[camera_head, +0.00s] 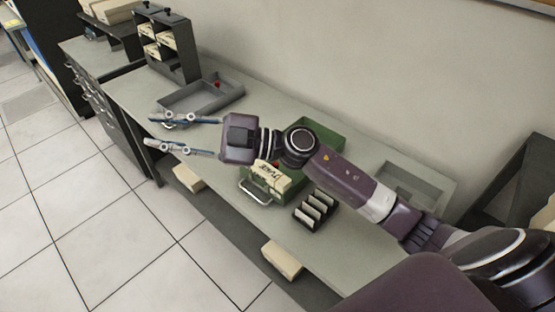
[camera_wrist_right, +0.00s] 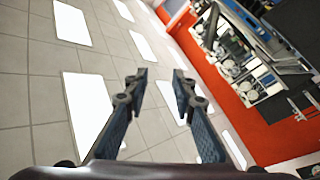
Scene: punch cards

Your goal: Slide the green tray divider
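The green tray (camera_head: 326,136) sits on the grey counter, with a metal handle (camera_head: 256,191) at its front. A block of cream cards (camera_head: 271,177) with dark lettering stands in its front part. My right arm crosses over the tray and hides its middle. I cannot make out the divider apart from the tray and cards. My right gripper (camera_head: 150,130) is open and empty, left of the tray and above the counter's front edge. Its spread fingers also show in the right wrist view (camera_wrist_right: 160,75), with floor behind them. My left gripper is not in view.
A grey tray (camera_head: 203,94) lies behind my right gripper. A black card rack (camera_head: 168,43) stands at the back left. A small black holder with upright cards (camera_head: 314,209) is right of the green tray. Another grey tray (camera_head: 437,190) lies at the right. Cream blocks (camera_head: 281,259) sit below the counter.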

